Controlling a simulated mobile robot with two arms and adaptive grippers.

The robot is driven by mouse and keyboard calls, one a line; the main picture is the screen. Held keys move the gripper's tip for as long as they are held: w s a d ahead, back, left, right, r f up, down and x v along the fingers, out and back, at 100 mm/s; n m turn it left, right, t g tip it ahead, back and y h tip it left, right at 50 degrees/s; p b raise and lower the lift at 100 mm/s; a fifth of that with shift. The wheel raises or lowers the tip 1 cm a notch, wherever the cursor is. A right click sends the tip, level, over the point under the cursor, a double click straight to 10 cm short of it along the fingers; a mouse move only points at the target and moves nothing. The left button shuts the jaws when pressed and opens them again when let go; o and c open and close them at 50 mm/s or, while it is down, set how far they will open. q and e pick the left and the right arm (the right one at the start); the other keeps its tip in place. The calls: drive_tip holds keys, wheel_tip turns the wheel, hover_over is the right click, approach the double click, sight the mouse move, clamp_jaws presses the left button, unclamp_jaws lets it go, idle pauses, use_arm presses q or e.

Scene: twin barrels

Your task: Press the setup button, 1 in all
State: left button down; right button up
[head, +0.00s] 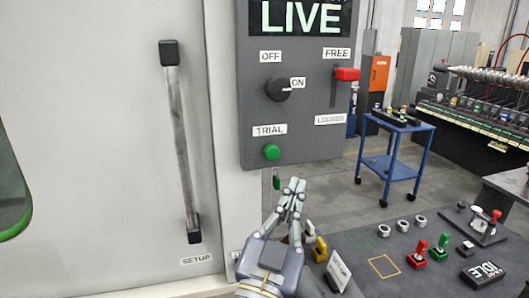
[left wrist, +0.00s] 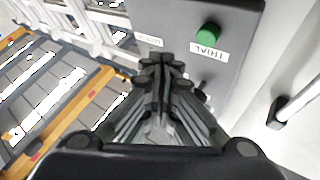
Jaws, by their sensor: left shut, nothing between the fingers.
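My left gripper (head: 294,185) is shut and empty, its fingertips pointing up just below the grey control panel (head: 310,120). The fingertips also show in the left wrist view (left wrist: 162,66). The green TRIAL button (head: 271,152) is on the panel, above and left of the fingertips, apart from them; it also shows in the left wrist view (left wrist: 208,34). A SETUP label (head: 196,260) is low on the pale door. My right gripper is not in view.
The panel has a black OFF/ON knob (head: 279,88) and a red-handled lever (head: 347,75). A door handle (head: 181,140) stands out at left. The dark table (head: 350,240) at right holds rings, red and green pieces and an IDLE display (head: 483,273). A blue cart (head: 400,125) stands behind.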

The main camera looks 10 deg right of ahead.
sight(275, 160)
use_arm(q)
drive_tip(key=shift+h, duration=0.4)
drive_tip(key=r, duration=0.1)
drive_tip(key=s+r, duration=0.2)
drive_tip(key=shift+a+r, duration=0.25)
drive_tip(key=shift+a, duration=0.1)
drive_tip(key=w, duration=0.8)
drive_tip(key=shift+w+a, duration=0.15)
drive_tip(key=shift+w, duration=0.2)
drive_tip(key=shift+w, duration=0.15)
idle(0.6)
drive_tip(key=shift+w, duration=0.3)
